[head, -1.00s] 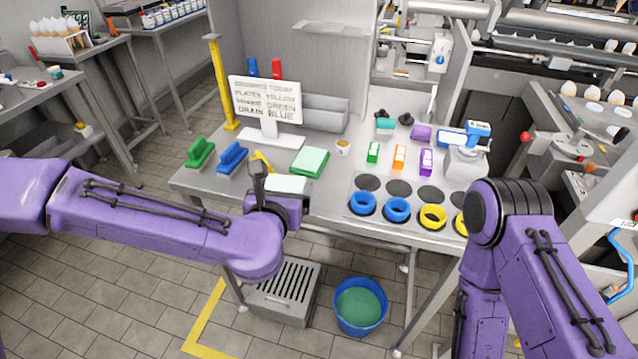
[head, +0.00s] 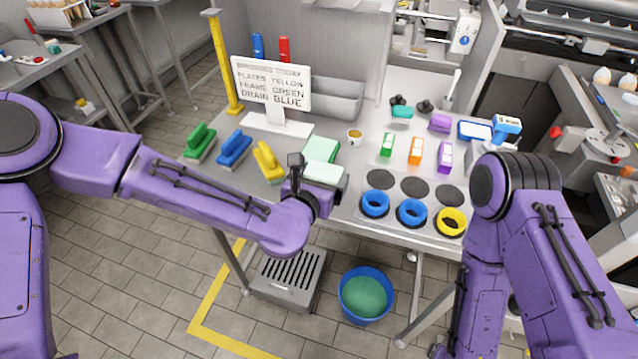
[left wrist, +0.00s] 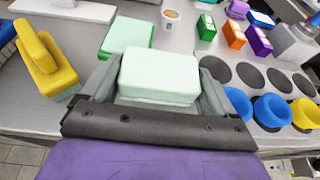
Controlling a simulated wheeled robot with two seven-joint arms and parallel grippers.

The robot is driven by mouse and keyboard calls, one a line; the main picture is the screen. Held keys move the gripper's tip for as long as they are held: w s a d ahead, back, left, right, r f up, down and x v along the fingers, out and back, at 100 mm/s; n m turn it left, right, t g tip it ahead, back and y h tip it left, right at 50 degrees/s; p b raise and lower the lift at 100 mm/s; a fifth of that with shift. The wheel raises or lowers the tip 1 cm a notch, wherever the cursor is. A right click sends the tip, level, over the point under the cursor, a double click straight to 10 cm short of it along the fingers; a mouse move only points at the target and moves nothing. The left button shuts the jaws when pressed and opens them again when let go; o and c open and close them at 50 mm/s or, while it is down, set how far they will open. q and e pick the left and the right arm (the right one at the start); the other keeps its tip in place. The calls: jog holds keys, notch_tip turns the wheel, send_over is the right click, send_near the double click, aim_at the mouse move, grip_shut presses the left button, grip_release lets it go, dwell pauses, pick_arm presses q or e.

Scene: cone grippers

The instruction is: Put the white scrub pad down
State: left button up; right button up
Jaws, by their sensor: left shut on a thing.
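The white scrub pad (left wrist: 158,74) is pale and block-shaped. It sits between the two fingers of my left gripper (left wrist: 158,90), which is shut on it. In the head view the white pad (head: 324,172) is at the table's front edge, just in front of the green pad (head: 320,149). The green pad (left wrist: 127,37) lies on the table behind it in the left wrist view. I cannot tell whether the white pad touches the table or the green pad. My right arm shows at the right of the head view, but its gripper is not seen.
Green (head: 200,142), blue (head: 234,148) and yellow (head: 268,160) brushes stand left of the pads. A sign (head: 272,84) and a small cup (head: 354,137) stand behind. Blue and yellow rings (head: 411,212) sit to the right. A blue bucket (head: 348,306) is on the floor.

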pick_arm(q)
jog(key=f, duration=0.4)
jog(key=shift+w+a+f, duration=0.15)
jog(key=shift+w+a, duration=0.15)
jog(key=shift+w, duration=0.1)
jog(key=shift+s+f+b, duration=0.2)
jog(key=shift+f+b, duration=0.2)
jog(key=shift+b, duration=0.1)
jog(key=o, duration=1)
jog(key=shift+o, duration=0.2)
